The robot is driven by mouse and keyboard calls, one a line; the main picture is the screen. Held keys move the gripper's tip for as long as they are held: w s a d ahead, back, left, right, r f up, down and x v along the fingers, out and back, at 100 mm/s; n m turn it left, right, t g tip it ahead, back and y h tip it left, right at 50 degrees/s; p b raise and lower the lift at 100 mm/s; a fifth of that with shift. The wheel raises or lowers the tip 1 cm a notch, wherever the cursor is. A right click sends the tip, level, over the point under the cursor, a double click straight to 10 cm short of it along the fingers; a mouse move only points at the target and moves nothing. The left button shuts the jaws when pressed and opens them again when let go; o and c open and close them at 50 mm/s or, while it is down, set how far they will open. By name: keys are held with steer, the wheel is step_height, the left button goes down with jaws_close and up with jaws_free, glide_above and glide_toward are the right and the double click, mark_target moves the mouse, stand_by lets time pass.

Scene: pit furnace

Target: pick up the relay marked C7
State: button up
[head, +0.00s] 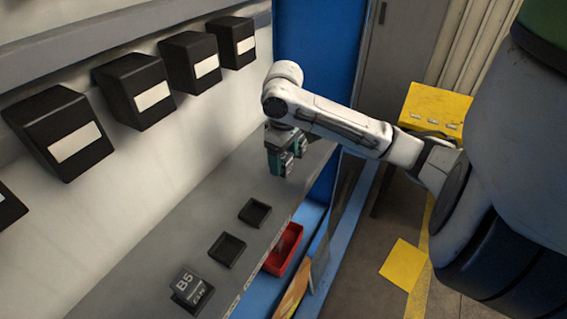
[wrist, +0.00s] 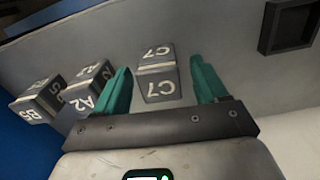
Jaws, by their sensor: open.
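The relay marked C7 (wrist: 158,75) is a dark grey block with pale lettering on two faces. In the wrist view it shows between the two teal fingers of my open gripper (wrist: 160,70), with a gap on each side. I cannot tell how deep it sits between them. In the head view my gripper (head: 285,160) is low over the far part of the grey shelf (head: 170,235); its fingers and arm hide the C7 relay there. A relay marked A2 (wrist: 85,88) stands left of the left finger, with another relay (wrist: 38,100) farther left.
A relay marked B5 (head: 192,286) sits at the near end, beside two empty black trays (head: 227,250) (head: 254,212). Black boxes with blank labels (head: 138,90) line the wall. A red bin (head: 283,248) is below the shelf edge. A blue panel (head: 318,55) stands behind my arm.

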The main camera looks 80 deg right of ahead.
steer(key=c, duration=1.1)
steer(key=shift+r, duration=0.1)
